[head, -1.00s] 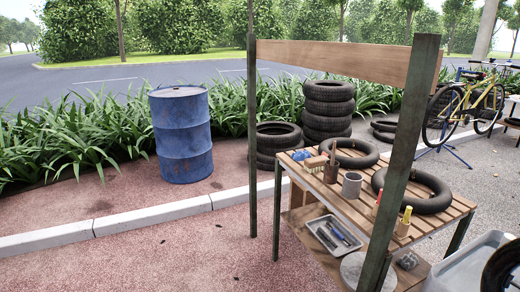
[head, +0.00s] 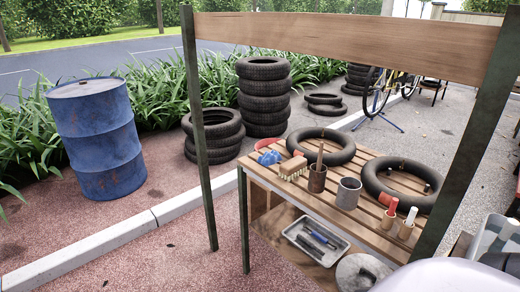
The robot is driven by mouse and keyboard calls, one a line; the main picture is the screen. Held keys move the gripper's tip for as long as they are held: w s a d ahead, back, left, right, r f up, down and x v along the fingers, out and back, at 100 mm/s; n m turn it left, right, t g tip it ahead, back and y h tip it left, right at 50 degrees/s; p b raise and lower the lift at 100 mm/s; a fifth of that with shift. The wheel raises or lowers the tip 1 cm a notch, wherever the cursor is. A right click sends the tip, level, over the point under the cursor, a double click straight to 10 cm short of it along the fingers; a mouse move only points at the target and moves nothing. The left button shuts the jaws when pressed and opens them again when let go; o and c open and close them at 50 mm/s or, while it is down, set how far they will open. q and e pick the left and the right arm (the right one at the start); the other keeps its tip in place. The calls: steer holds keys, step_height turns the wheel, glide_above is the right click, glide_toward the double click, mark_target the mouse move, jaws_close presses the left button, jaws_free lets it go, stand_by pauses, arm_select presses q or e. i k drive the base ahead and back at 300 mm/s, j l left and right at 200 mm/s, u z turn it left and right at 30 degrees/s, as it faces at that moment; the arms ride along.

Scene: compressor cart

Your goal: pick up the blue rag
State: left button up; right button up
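The blue rag (head: 269,158) is a small crumpled blue bundle at the left back corner of the slatted wooden table top (head: 258,176). Neither of my grippers can be made out in the head view.
The table also bears inner tubes (head: 322,134), a brown cup (head: 317,179), a grey cup (head: 348,193) and red-topped and white-topped handles. Posts (head: 199,130) and a wooden crossbar (head: 350,37) frame it. A blue barrel (head: 98,140) stands left, tyre stacks (head: 264,95) behind.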

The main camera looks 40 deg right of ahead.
mark_target(268, 159)
steer(key=i+j+z, duration=0.1)
steer(key=i+z, duration=0.25)
steer(key=i+j+z, duration=0.35)
steer(key=i, duration=0.2)
steer(key=i+j+z, duration=0.2)
steer(key=z, duration=0.15)
steer(key=i+j+z, duration=0.35)
steer(key=i+l, duration=0.05)
